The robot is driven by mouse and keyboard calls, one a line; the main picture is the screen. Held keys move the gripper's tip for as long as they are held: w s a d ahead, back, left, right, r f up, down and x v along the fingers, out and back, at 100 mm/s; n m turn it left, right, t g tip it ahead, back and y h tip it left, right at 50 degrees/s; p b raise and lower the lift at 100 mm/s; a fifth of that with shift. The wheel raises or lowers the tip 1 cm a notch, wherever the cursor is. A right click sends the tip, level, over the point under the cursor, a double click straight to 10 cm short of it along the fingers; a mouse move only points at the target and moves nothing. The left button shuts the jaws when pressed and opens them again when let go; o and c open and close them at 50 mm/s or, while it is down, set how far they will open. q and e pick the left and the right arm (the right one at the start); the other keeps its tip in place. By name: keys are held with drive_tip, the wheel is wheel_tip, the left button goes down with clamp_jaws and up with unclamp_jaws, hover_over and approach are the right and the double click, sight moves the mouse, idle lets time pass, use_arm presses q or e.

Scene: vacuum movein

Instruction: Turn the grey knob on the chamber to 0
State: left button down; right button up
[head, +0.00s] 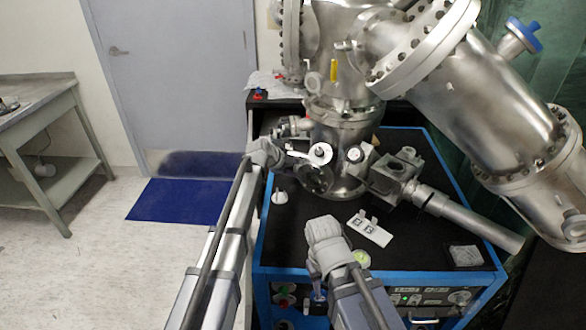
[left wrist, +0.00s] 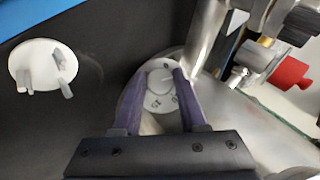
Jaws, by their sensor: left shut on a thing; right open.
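In the left wrist view the grey knob (left wrist: 161,80) sits on a pale round dial plate (left wrist: 158,102) with small dark marks, too small to read surely. The two purple fingers of my left gripper (left wrist: 157,92) stand on either side of the knob and are shut on it. In the head view my left gripper (head: 310,167) is at the front of the metal chamber (head: 340,125), and the knob is hard to make out there. My right gripper (head: 319,289) is open, low over the front of the cart, with its fingers mostly hidden by its arm.
The chamber stands on a black-topped, blue-edged cart (head: 262,230). A white disc with prongs (head: 279,196) lies on its left side; it also shows in the left wrist view (left wrist: 43,66). A white plate (head: 370,228) lies right of centre. A metal tube (head: 470,215) juts right.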

use_arm(q)
drive_tip(key=shift+w+r+g+p, duration=0.15)
drive_tip(key=shift+r+g+p, duration=0.15)
drive_tip(key=shift+p, duration=0.1)
drive_tip(key=shift+n+g, duration=0.3)
drive_tip(key=shift+n, duration=0.2)
drive_tip(key=shift+f+n+g+p, duration=0.25)
drive_tip(key=shift+n+g+p, duration=0.05)
drive_tip(key=shift+p, duration=0.1)
drive_tip(key=shift+c, duration=2.2)
unclamp_jaws()
drive_tip(key=shift+r, duration=0.1)
